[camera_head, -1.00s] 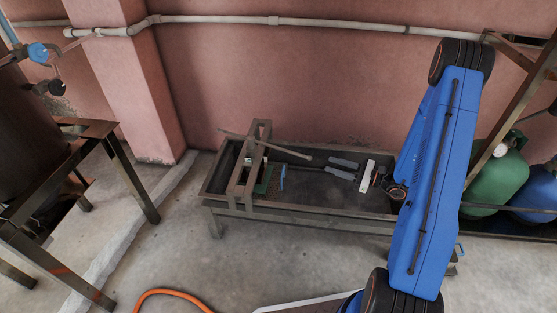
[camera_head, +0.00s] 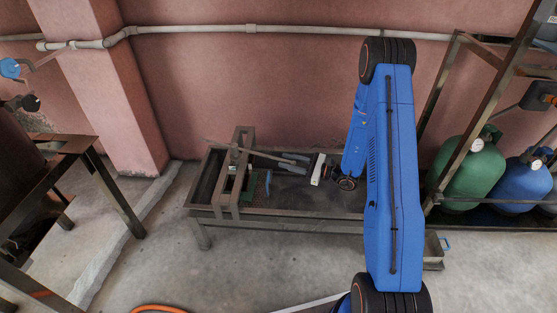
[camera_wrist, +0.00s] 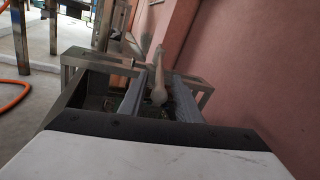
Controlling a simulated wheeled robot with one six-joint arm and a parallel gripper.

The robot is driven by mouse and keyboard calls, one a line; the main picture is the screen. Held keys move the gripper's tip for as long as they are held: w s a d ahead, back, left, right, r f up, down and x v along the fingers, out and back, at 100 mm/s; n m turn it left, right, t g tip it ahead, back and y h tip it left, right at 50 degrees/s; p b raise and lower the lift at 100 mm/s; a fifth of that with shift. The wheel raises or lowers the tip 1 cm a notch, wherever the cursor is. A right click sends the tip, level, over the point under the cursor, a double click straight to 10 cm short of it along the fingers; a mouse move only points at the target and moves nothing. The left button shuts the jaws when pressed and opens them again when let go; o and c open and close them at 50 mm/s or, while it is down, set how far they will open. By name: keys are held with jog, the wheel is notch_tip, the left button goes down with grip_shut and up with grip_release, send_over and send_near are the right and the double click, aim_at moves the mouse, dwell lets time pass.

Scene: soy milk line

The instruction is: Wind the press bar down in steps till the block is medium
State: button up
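The press frame (camera_head: 243,140) stands upright across the left part of a long metal trough (camera_head: 205,214). The press bar (camera_head: 262,154) crosses the top of the frame and points right toward my gripper (camera_head: 283,161). In the wrist view the bar's rounded end (camera_wrist: 159,92) lies between the two fingers of my gripper (camera_wrist: 157,100). The fingers are apart, one on each side of the bar end; I cannot tell if either touches it. The block is not clearly visible; a green piece (camera_head: 251,186) shows low in the frame.
A small blue item (camera_head: 268,184) lies in the trough right of the frame. The wall (camera_head: 290,90) is close behind. Green (camera_head: 466,170) and blue (camera_head: 519,183) gas cylinders stand at right, a metal stand (camera_head: 70,158) at left. The floor in front is mostly clear.

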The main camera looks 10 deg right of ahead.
aim_at(278, 159)
jog(key=shift+x, duration=2.25)
grip_shut()
